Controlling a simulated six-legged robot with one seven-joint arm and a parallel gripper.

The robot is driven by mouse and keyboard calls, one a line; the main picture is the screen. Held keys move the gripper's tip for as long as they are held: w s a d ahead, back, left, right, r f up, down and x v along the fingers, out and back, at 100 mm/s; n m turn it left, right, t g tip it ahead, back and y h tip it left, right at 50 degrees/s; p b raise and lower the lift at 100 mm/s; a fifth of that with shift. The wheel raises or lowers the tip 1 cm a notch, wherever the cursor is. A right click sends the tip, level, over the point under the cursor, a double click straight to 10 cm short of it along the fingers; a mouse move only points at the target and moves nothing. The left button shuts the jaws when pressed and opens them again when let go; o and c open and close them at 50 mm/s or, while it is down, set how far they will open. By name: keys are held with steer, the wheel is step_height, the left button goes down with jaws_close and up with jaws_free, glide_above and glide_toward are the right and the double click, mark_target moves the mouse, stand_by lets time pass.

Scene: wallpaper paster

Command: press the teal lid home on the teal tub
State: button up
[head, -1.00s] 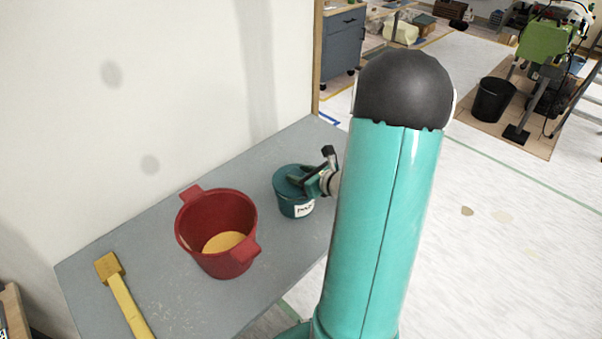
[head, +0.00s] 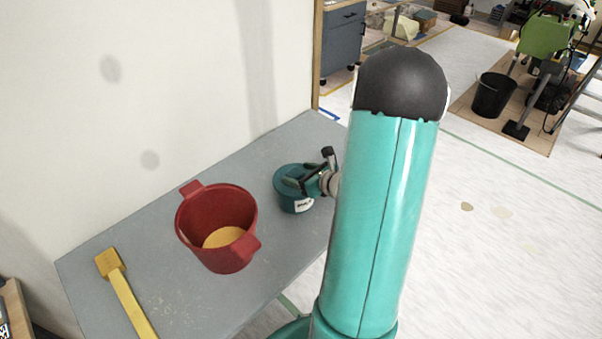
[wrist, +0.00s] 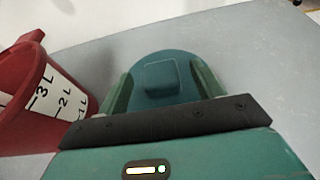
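The teal tub (head: 297,204) with a white label stands on the grey table, right of the red bucket. The teal lid (head: 287,175) lies on top of it; whether it is fully seated cannot be told. In the wrist view the round lid (wrist: 160,58) shows a raised square knob (wrist: 161,76). My gripper (head: 291,183) is over the lid from the right. In the wrist view its two green fingers are spread, one on each side of the knob, with visible gaps. The fingers hide part of the lid, and the tub's walls are hidden there.
A red bucket (head: 216,215) with yellowish contents stands close left of the tub; its measuring scale shows in the wrist view. A yellow-handled brush (head: 124,293) lies at the table's left. The grey table (head: 180,268) meets a white wall behind. The table is bare between bucket and brush.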

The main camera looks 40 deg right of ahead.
steer(key=v, duration=1.3)
steer(key=shift+s+r, duration=0.15)
steer(key=shift+s, duration=0.2)
steer(key=w+a+r+n+g+y, duration=0.2)
steer(key=a+r+n+g+y, duration=0.1)
steer(key=a+n, duration=0.65)
steer(key=w+a+r+n+g+y, duration=0.2)
steer(key=a+r+n+g+y, duration=0.15)
steer(key=a+n, duration=0.6)
steer(key=s+a+r+n+h, duration=0.2)
steer(key=a+r+n+h, duration=0.1)
steer(key=a+n, duration=0.3)
steer(key=s+a+r+n+g+h, duration=0.1)
steer(key=s+a+r+n+h, duration=0.2)
steer(key=a+r+n, duration=0.3)
steer(key=n+h, duration=0.1)
steer(key=n, duration=0.3)
steer(key=shift+s+a+r+n, duration=0.15)
steer(key=shift+a+n, duration=0.25)
